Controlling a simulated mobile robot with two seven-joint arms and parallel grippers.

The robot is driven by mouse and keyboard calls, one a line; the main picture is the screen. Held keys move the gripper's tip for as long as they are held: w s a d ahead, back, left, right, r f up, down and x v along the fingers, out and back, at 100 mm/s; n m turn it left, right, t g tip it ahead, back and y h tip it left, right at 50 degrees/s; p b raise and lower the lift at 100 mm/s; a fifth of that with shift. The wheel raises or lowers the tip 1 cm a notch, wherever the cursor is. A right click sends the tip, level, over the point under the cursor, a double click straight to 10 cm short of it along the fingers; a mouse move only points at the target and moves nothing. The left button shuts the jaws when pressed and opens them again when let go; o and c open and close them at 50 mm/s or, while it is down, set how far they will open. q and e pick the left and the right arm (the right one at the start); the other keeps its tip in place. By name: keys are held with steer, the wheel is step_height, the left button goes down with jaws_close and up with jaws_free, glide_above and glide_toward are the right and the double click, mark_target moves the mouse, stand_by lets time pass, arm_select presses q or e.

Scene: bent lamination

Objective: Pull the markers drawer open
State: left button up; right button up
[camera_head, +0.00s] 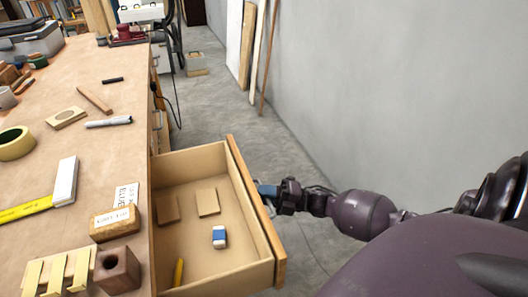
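The drawer (238,264) under the workbench stands well out from the bench, its inside open to view. In it lie two thin tan blocks, a blue-and-white eraser (219,237) and a yellow stick (179,271). No label shows on the drawer, and its outer front face is mostly hidden. My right gripper (268,196) comes in from the right and is at the outside of the drawer front, near its top edge. Its fingertips and any handle there are too small and covered to tell whether it grips. My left gripper is out of view.
Boards lean on the grey wall (400,80).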

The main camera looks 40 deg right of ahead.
steer(key=shift+o, duration=1.4)
steer(key=v, duration=1)
steer(key=shift+s+d, duration=0.25)
steer(key=shift+d, duration=0.05)
steer(key=shift+f, duration=0.15)
